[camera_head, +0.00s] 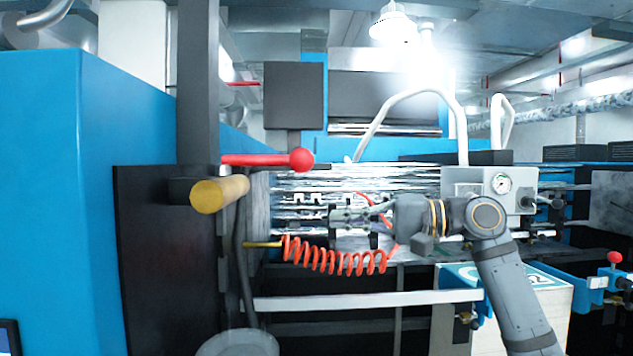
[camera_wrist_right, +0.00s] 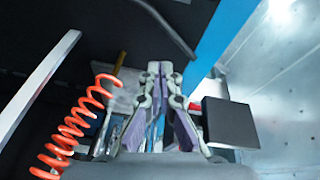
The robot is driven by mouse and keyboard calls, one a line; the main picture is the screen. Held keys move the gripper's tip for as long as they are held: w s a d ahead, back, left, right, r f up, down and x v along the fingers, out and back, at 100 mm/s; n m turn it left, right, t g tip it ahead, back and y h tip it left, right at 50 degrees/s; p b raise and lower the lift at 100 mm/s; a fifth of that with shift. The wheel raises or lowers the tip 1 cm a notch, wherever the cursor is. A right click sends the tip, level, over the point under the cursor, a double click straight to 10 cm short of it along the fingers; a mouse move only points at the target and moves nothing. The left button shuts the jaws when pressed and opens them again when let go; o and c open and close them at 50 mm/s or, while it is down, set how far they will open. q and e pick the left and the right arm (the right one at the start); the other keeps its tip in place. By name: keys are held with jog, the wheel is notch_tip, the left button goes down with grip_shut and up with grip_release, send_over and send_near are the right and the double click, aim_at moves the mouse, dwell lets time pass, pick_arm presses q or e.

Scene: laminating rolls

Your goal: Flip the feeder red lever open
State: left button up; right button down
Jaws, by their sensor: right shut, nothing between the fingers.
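The red lever (camera_head: 268,160) with a round ball end points right from the dark upright post, roughly level, in the head view. My right gripper (camera_head: 334,216) is to the right of and below the lever's ball in the picture, apart from it and pointing left. In the right wrist view its fingertips (camera_wrist_right: 160,68) are together with nothing between them. A bit of red shows behind the fingers there, beside a dark block (camera_wrist_right: 230,121); I cannot tell whether it is the lever. My left gripper is not in view.
A brass-coloured cylinder (camera_head: 219,194) sticks out under the lever. A coiled orange hose (camera_head: 335,260) hangs below my right gripper and shows in the wrist view (camera_wrist_right: 70,130). A blue cabinet (camera_head: 50,200) fills the left side. A pressure gauge (camera_head: 501,183) is at the right.

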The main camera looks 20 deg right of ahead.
aim_at(265, 161)
jog(key=s+r+n+g+y, duration=0.2)
jog(key=s+r, duration=0.8)
jog(key=shift+s+r+y, duration=0.3)
jog(key=shift+s+y, duration=0.1)
jog(key=shift+d, duration=0.1)
jog(key=a+p, duration=0.4)
jog(key=a, duration=0.5)
jog(key=shift+a, duration=0.3)
jog(key=shift+w, duration=0.1)
